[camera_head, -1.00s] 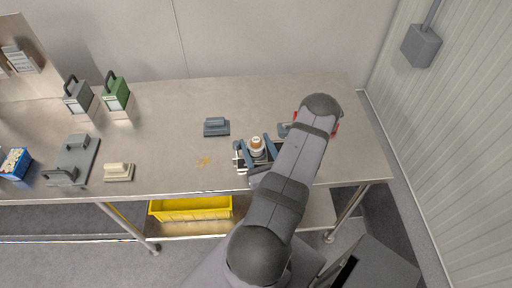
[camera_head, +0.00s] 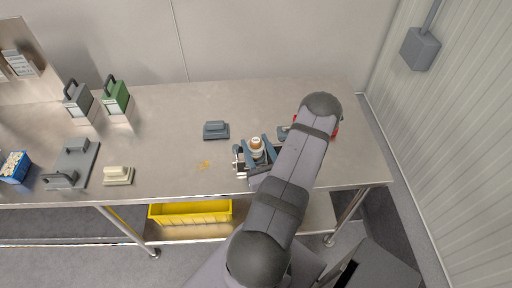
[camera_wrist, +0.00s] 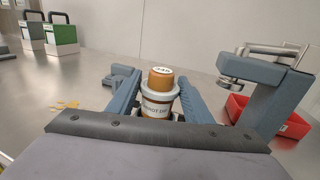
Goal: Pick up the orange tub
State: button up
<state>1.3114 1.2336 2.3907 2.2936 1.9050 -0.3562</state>
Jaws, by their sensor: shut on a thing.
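The orange tub (camera_head: 256,144) has an orange-brown cap and a pale collar. In the wrist view the tub (camera_wrist: 158,106) stands upright, with a white printed label on its body. My gripper (camera_head: 256,149) has its two blue-grey fingers on either side of the tub, over the front part of the bench. In the wrist view my gripper (camera_wrist: 160,98) is shut on the tub, one finger on each side. The tub's lower end is hidden behind the gripper body, so I cannot tell whether it touches the bench.
A grey block (camera_head: 216,130) lies left of the gripper. A red bin (camera_wrist: 270,118) and a blue-grey clamp-like fixture (camera_wrist: 272,88) stand to the right. Green (camera_head: 115,95) and grey (camera_head: 78,99) handled cases stand back left. A yellow bin (camera_head: 190,217) is below the bench.

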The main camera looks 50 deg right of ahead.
notch_tip(320, 180, up, 17)
jog(key=p, duration=1)
jog(key=shift+f, duration=0.2)
jog(key=o, duration=0.5)
jog(key=c, duration=1)
jog(key=shift+o, duration=0.2)
